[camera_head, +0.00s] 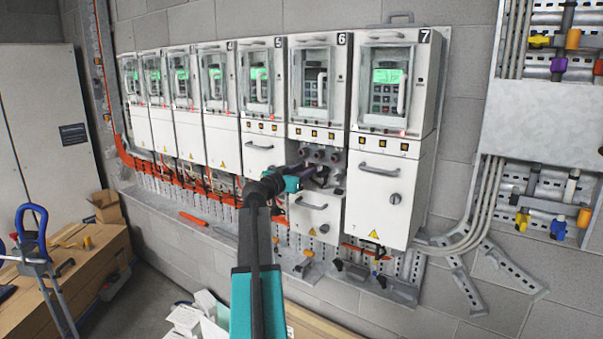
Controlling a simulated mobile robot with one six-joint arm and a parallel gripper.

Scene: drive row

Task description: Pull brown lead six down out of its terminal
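Drive six (318,85) is the unit marked 6, second from the right in the row, and its screen is dark. Below it, its lower compartment is open and shows a row of round dark terminals (319,154). A lower panel (317,222) with a handle and a warning triangle sits under the opening. My gripper (322,174) reaches up from below, just under the terminals, with its fingers pointing right. The fingers are dark and small here, so I cannot see whether they are apart or hold anything. I cannot make out the brown lead; the gripper covers part of the opening.
Drive seven (390,90) stands close on the right, its lower cover (381,197) shut with a protruding handle. Drive five (262,85) is close on the left. Red-orange wiring runs below the row. A wooden bench (85,275) stands at the left.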

